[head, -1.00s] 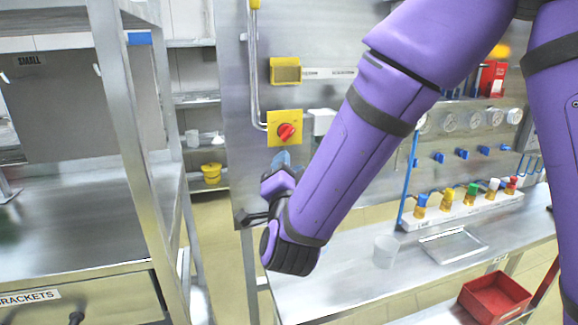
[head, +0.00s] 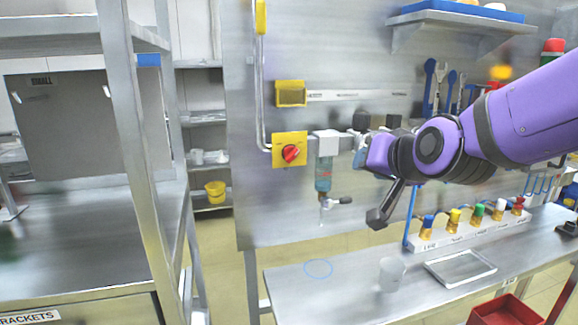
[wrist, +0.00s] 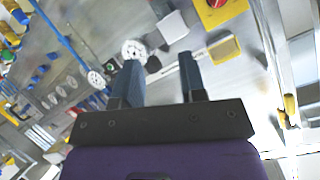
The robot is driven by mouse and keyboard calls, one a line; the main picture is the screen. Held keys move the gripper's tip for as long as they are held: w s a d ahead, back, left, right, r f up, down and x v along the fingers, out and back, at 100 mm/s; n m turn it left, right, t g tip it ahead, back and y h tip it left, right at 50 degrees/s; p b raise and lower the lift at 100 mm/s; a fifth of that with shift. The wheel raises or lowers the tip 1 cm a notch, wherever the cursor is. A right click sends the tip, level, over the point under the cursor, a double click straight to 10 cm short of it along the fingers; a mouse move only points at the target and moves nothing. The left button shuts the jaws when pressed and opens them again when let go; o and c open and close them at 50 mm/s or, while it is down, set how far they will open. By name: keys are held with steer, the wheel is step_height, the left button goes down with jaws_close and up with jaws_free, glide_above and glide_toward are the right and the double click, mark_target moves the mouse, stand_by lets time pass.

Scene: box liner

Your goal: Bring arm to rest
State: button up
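My purple arm reaches in from the right in the head view, with its wrist bent in front of the metal wall panel (head: 285,45). In the wrist view my gripper (wrist: 160,80) shows two dark fingers set apart, with nothing held between them. In the head view the hand end is in the air above the bench (head: 345,300), near a clear-bowled filter unit (head: 323,172). The finger gap cannot be made out clearly there.
A yellow plate with a red knob (head: 290,153) is left of the filter. The bench holds a clear cup (head: 391,272), a shallow tray (head: 460,268) and a row of coloured fittings (head: 455,220). A red bin (head: 507,310) is below. A metal rack (head: 135,150) stands left.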

steer(key=s+d+n+g+h, duration=0.1)
steer(key=s+d+g, duration=0.2)
steer(key=s+d, duration=0.4)
steer(key=s+d+f+g+h, duration=0.1)
steer(key=s+d+g, duration=0.3)
steer(key=s+d, duration=0.4)
steer(key=s+h, duration=0.1)
steer(key=s, duration=0.4)
steer(key=shift+s+d+n+h, duration=0.2)
steer(key=shift+n+h, duration=0.1)
steer(key=shift+n, duration=0.1)
